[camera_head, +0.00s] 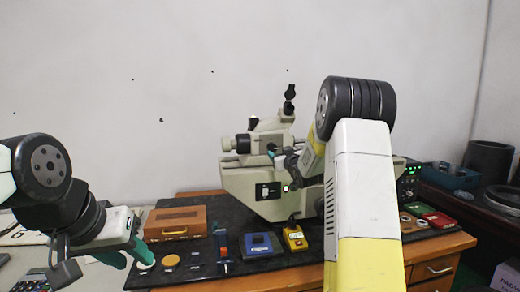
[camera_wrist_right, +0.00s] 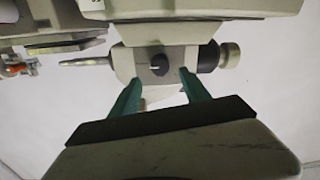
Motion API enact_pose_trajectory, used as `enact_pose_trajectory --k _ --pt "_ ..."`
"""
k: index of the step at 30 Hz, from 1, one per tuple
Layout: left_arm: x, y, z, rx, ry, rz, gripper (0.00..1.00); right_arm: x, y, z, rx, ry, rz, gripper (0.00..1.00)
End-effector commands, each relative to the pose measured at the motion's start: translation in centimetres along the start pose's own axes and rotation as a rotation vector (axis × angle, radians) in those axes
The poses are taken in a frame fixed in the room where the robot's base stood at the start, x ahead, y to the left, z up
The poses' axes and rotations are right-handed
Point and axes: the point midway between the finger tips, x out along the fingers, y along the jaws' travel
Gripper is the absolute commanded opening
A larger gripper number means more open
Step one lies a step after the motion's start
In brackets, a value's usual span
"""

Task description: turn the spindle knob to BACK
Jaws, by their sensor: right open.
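The pale grey machine (camera_head: 245,180) stands at the back of the bench in the head view. A small dark knob (camera_wrist_right: 159,65) with a pale pointer mark sits on its light housing in the right wrist view; I take it for the spindle knob, and its setting label is not readable. My right gripper (camera_wrist_right: 162,84) is open, its two green fingers pointing at the housing on either side of the knob, with no clear contact. In the head view the right gripper (camera_head: 273,154) is partly hidden by my arm. My left gripper (camera_head: 130,252) is open and empty over the bench's left edge.
A brown wooden case (camera_head: 176,223) lies on the dark mat. In front are an orange disc (camera_head: 171,261), a blue block (camera_head: 261,243) and a yellow switch box (camera_head: 295,238). Red and green trays (camera_head: 430,215) lie at the right. A black cylinder (camera_head: 488,160) stands far right.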

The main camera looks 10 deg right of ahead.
Motion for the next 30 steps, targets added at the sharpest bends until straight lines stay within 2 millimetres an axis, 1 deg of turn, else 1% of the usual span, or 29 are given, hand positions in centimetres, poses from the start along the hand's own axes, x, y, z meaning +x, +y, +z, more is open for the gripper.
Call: enact_pose_trajectory --k 6,9,12,16,23,26,27,29,30 --pt "0.0 0.0 0.0 0.000 0.000 0.000 0.36 3.7 -0.1 0.1 0.000 0.000 -0.001 0.55" --pt "0.0 0.0 0.0 0.000 0.000 0.000 0.36 5.0 -0.1 0.0 0.000 -0.001 -0.001 0.55" --pt "0.0 0.0 0.0 0.000 0.000 0.000 0.36 6.0 -0.1 0.0 0.000 -0.001 -0.001 0.55" --pt "0.0 0.0 0.0 0.000 0.000 0.000 0.36 6.5 -0.1 0.0 0.001 -0.001 -0.001 0.55" --pt "0.0 0.0 0.0 0.000 0.000 0.000 0.36 6.6 -0.1 0.0 0.002 -0.002 0.000 0.55" --pt "0.0 0.0 0.0 0.000 0.000 0.000 0.36 6.6 -0.1 0.0 0.002 -0.002 0.000 0.37" --pt "0.0 0.0 0.0 0.000 0.000 0.000 0.36 6.6 -0.1 0.0 0.001 -0.002 0.000 0.29" --pt "0.0 0.0 0.0 0.000 0.000 0.000 0.36 6.6 -0.1 0.0 0.001 -0.002 0.000 0.17" --pt "0.0 0.0 0.0 0.000 0.000 0.000 0.36 6.6 -0.1 0.0 0.001 -0.002 0.000 0.10"
